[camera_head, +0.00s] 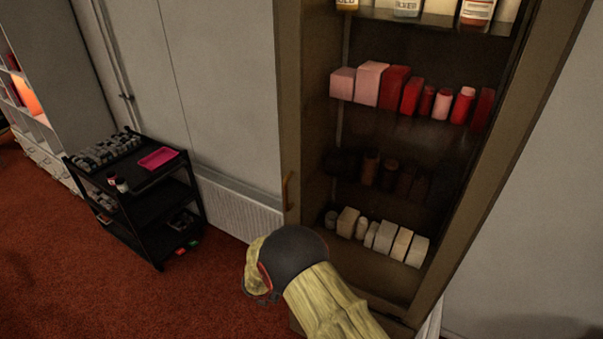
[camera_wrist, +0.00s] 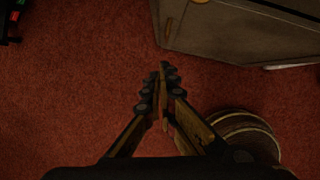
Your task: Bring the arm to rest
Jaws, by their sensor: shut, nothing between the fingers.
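My arm shows at the bottom middle of the head view, with yellowish links and a dark round joint, in front of the lower part of an open cabinet (camera_head: 291,110). The gripper itself is hidden in that view. In the wrist view my gripper (camera_wrist: 163,80) points down over the red carpet (camera_wrist: 90,80). Its two dark fingers are together at the tips, with nothing between them. It touches nothing that I can see.
The cabinet's base (camera_wrist: 235,35) is at the upper right of the wrist view. Cabinet shelves hold pink and red boxes (camera_head: 368,83) and pale blocks (camera_head: 384,238). A black cart (camera_head: 150,220) with a pink tray (camera_head: 158,158) stands left. Carpet between is clear.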

